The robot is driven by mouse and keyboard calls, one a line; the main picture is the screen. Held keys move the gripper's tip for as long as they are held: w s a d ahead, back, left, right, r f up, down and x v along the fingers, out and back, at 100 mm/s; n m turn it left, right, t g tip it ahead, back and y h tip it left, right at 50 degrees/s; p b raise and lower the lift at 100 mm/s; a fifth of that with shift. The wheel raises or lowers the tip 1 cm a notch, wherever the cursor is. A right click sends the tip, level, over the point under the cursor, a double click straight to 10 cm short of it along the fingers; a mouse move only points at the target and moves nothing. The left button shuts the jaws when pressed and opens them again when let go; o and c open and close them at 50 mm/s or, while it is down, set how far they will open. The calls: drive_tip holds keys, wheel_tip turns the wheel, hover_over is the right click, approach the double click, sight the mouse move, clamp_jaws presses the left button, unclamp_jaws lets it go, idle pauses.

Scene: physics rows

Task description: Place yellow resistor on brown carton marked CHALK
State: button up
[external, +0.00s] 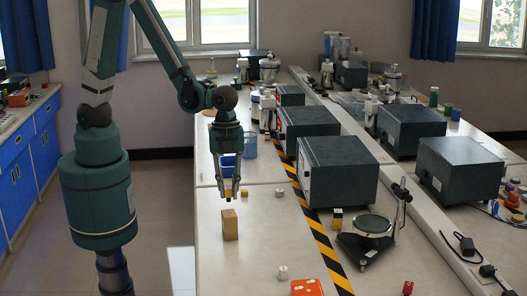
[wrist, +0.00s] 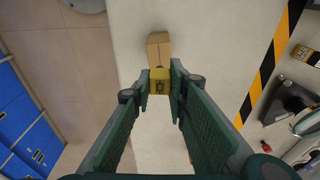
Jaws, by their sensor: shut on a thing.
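The yellow resistor (wrist: 159,87) sits between my fingertips in the wrist view, with dark marks on its face. In the external view only a small yellow bit (external: 228,194) of it shows at the fingertips. My gripper (external: 229,192) points down and is shut on it, above the bench. The brown carton (external: 230,225) stands upright on the bench just below and in front of the gripper. In the wrist view the carton (wrist: 159,46) shows just beyond the resistor. I cannot read the CHALK marking.
Dark grey instrument boxes (external: 338,170) stand right of the striped tape (external: 312,218). A blue container (external: 228,168) is behind the gripper. A red block (external: 306,287) and a small white piece (external: 283,272) lie in front. The bench around the carton is mostly clear; its left edge is near.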

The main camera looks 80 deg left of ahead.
sight(229, 201)
drive_tip(key=shift+f, duration=0.15)
drive_tip(key=shift+f, duration=1.9)
drive_tip(key=shift+f+b, duration=0.15)
drive_tip(key=shift+b, duration=0.15)
drive_tip(key=o, duration=0.8)
drive_tip(key=shift+r, duration=0.25)
drive_tip(key=shift+a+r+p, duration=0.2)
drive_tip(key=shift+a+r, duration=0.05)
drive_tip(key=shift+r, duration=1.7)
drive_tip(key=shift+a+r+p, duration=0.15)
drive_tip(key=shift+a+r, duration=0.1)
drive_tip(key=shift+r, duration=1.7)
drive_tip(key=shift+a+r+p, duration=0.2)
drive_tip(key=shift+a+r, duration=0.05)
drive_tip(key=shift+r, duration=1.7)
drive_tip(key=shift+a, duration=0.1)
